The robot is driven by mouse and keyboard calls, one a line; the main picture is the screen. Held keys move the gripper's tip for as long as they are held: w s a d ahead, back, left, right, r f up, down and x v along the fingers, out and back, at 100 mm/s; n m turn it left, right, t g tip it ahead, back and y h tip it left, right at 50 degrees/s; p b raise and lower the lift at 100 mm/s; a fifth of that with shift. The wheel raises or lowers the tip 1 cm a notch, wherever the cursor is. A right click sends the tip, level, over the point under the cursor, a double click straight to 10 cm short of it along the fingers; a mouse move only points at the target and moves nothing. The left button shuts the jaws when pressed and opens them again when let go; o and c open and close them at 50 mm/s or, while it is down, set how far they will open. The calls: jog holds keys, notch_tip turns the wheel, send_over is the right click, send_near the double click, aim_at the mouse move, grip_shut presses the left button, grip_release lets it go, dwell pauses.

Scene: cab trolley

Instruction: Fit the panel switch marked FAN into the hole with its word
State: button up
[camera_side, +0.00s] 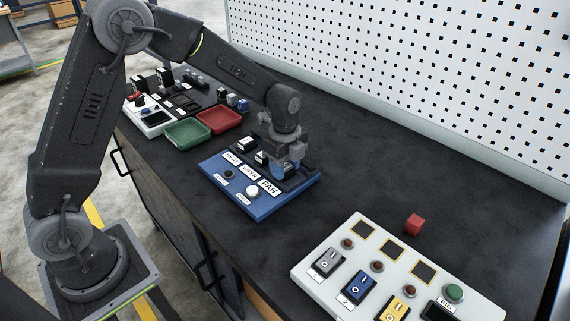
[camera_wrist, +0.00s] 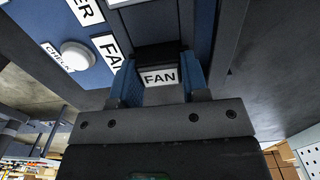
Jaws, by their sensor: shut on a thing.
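The blue panel (camera_side: 288,196) lies on the dark bench and bears the printed words HEAT, WIPER and FAN. The panel's FAN label (camera_side: 269,187) is at its right end and also shows in the wrist view (camera_wrist: 108,50). My gripper (camera_side: 287,170) is low over the panel's FAN end, its blue fingers shut on the FAN switch (camera_wrist: 160,77). The switch's white face with its word shows upright between the fingers in the wrist view. The FAN hole and the switch's underside are hidden, so I cannot tell how far in it sits.
Other switches (camera_side: 247,145) stand on the panel beside my gripper. A white round CHECK button (camera_wrist: 76,55) is nearby. Green (camera_side: 187,134) and red (camera_side: 220,119) trays are behind left. A white panel (camera_side: 330,250) and a red cube (camera_side: 414,224) are at right. Bench between is clear.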

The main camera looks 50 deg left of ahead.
dwell(0.3)
jog(key=o, duration=1)
jog(key=s+r+n+t, duration=0.1)
jog(key=s+r+n, duration=0.15)
jog(key=r, duration=0.65)
jog(key=s+r+n, duration=0.1)
jog(key=s+r, duration=0.2)
jog(key=r, duration=0.6)
jog(key=s+n+t, duration=0.4)
jog(key=s+n, duration=1)
jog(key=s, duration=0.4)
jog(key=shift+s+a+t, duration=0.3)
jog(key=shift+s, duration=0.05)
